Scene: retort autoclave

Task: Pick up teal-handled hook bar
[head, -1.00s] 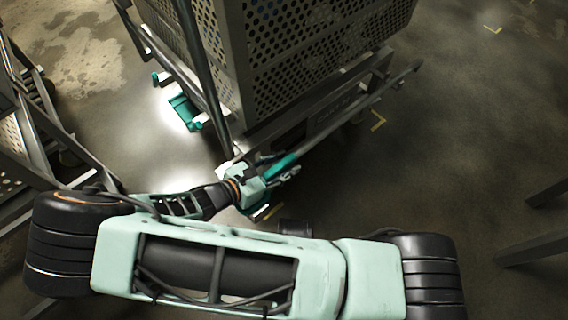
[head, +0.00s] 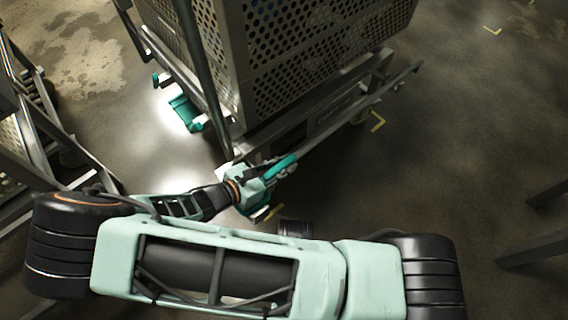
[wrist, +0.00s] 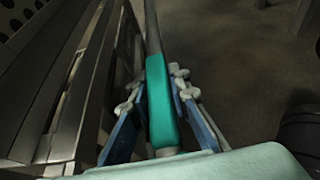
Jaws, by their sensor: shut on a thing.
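The hook bar is a long thin grey bar with a teal handle (head: 281,163). In the head view it slants from my gripper (head: 284,168) up to the right, along the low front of the perforated cart. In the wrist view the teal handle (wrist: 160,105) lies lengthwise between the fingers of my gripper (wrist: 158,88), and the grey shaft (wrist: 152,30) runs away toward the top. My gripper is shut on the handle. The far end of the bar shows no clear hook shape in the head view.
A perforated metal basket (head: 300,55) stands on a cart frame right beside the bar, also at left in the wrist view. A teal cart part (head: 184,112) sits low on its left. Another metal frame (head: 50,130) stands at far left.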

